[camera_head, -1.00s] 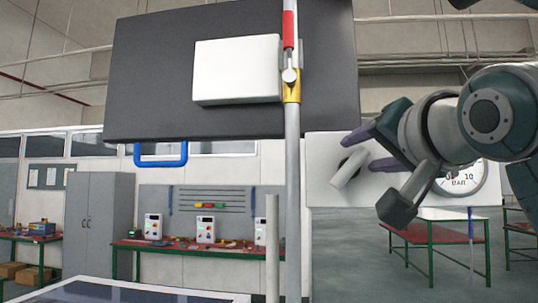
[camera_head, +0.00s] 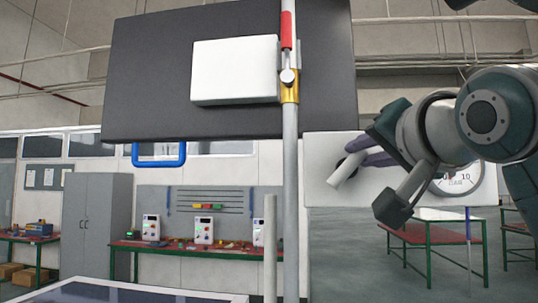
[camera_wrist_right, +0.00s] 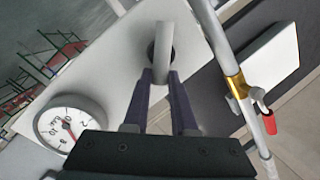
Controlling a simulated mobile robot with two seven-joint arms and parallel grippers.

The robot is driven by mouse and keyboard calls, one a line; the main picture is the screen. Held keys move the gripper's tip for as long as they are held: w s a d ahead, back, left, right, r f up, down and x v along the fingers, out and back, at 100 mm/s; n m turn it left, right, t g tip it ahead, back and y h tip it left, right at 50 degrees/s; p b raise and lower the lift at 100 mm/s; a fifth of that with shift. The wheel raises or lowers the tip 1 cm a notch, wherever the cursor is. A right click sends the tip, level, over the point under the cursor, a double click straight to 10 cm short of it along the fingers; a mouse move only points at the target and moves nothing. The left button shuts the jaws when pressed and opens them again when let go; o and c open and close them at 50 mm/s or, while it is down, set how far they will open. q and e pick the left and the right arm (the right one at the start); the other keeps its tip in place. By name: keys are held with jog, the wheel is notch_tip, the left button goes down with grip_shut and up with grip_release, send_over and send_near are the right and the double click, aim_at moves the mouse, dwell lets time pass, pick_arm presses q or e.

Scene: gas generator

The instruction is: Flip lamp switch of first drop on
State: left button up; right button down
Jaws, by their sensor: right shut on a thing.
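The lamp switch is a pale bar-shaped handle (camera_head: 341,176) on a white panel (camera_head: 318,160), right of the grey pole in the head view. The handle stands tilted there. In the right wrist view the same handle (camera_wrist_right: 164,42) rises from a dark round base on the panel. My right gripper (camera_head: 358,154) has its purple fingers closed in at the handle. In the right wrist view the fingertips (camera_wrist_right: 160,80) lie on both sides of the handle's near end. The fingers hide part of the handle in the head view. My left gripper is not in view.
A round pressure gauge (camera_head: 462,180) sits at the right, partly behind my right arm. A vertical pole (camera_head: 291,200) with a red-handled valve (camera_head: 287,30) stands left of the panel. A dark board (camera_head: 150,75) with a white box (camera_head: 235,70) is behind it. Workbenches stand far back.

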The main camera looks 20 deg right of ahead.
jog(key=shift+s+d+f+m+t+h+b, duration=0.2)
jog(key=shift+m+b, duration=0.3)
jog(key=shift+m, duration=0.45)
jog(key=shift+w+f+m+t+h+b, duration=0.15)
jog(key=shift+f+m+b, duration=0.3)
jog(key=shift+m, duration=0.55)
jog(key=shift+s+d+f+m+t+h+b, duration=0.2)
jog(key=shift+m+b, duration=0.35)
jog(key=shift+m, duration=0.4)
jog(key=shift+w, duration=0.15)
jog(key=c, duration=0.7)
grip_release()
jog(key=shift+r, duration=0.15)
jog(key=shift+c, duration=0.2)
jog(key=shift+a, duration=0.1)
